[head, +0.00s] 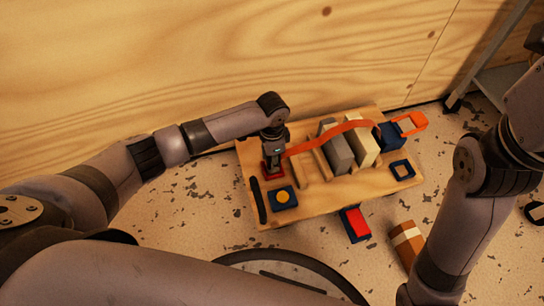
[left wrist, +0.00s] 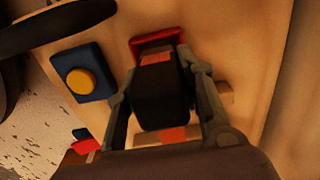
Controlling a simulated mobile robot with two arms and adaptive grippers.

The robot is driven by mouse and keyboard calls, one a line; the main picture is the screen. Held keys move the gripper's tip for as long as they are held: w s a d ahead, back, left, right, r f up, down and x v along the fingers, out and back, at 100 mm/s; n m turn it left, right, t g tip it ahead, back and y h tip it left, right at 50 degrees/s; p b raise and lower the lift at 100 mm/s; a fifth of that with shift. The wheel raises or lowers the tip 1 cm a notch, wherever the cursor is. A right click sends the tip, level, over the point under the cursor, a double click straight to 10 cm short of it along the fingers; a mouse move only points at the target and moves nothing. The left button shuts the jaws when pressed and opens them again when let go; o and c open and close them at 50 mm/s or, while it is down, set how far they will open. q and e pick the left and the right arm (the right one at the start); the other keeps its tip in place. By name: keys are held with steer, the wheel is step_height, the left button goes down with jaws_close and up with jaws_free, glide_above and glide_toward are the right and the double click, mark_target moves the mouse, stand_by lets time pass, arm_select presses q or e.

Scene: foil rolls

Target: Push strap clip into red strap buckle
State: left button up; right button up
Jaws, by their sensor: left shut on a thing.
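The red strap buckle (head: 272,171) is fixed at the left end of the wooden board (head: 325,197). It also shows at the top of the left wrist view (left wrist: 156,41). My left gripper (head: 273,157) points down directly over the buckle. In the left wrist view its fingers are shut on the black strap clip (left wrist: 162,98), whose front end meets or overlaps the red buckle. I cannot tell how deep the clip sits. The orange strap (head: 343,128) runs from the gripper rightward over the blocks. My right gripper is out of view.
The strap crosses a grey block (head: 336,148) and a beige block (head: 362,146) towards a blue and orange piece (head: 410,123). A blue block with a yellow button (head: 283,196) is near the buckle. A red and blue block (head: 355,224) and a brown box (head: 407,243) are in front.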

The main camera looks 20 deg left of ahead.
arm_select(q)
steer(key=shift+f, duration=0.8)
stand_by(0.8)
steer(key=o, duration=1.3)
